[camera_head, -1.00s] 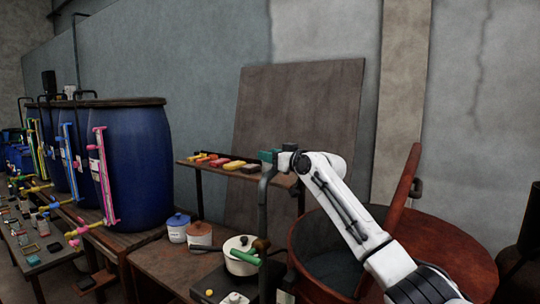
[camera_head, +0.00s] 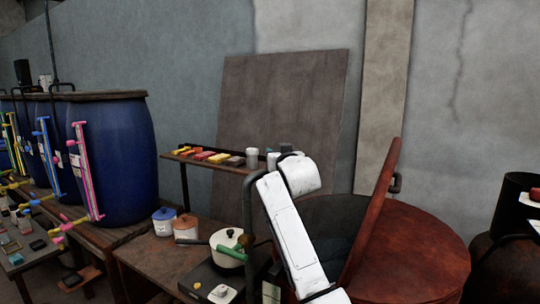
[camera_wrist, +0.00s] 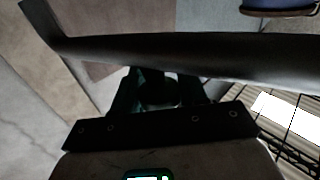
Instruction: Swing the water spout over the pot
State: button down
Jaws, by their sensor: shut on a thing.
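The pot (camera_head: 228,258) is white with green handles and a lid, and stands on a dark hob in the head view. The water spout (camera_head: 247,205) is a dark pipe rising close by the pot's right side and bending right at the top. In the wrist view the dark pipe (camera_wrist: 200,52) crosses the picture and bends at the left. My gripper (camera_wrist: 158,84) has its dark fingers at this pipe and is shut on it. In the head view my white arm hides the gripper and the spout's far end. The pot is not in the wrist view.
A large reddish-brown vat (camera_head: 425,245) with a raised lid stands to the right, close to my arm. A shelf (camera_head: 215,167) with coloured blocks is behind the pot. Blue barrels (camera_head: 115,160) line the left.

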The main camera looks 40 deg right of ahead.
jog(key=s+m+g+h+b, duration=0.6)
jog(key=s+h+b, duration=0.1)
jog(key=b, duration=0.1)
jog(key=shift+a+g, duration=0.4)
jog(key=shift+a, duration=0.05)
jog(key=c, duration=0.7)
grip_release()
jog(key=b+v, duration=0.1)
jog(key=v, duration=1)
jog(key=shift+b, duration=0.3)
jog(key=shift+f, duration=0.15)
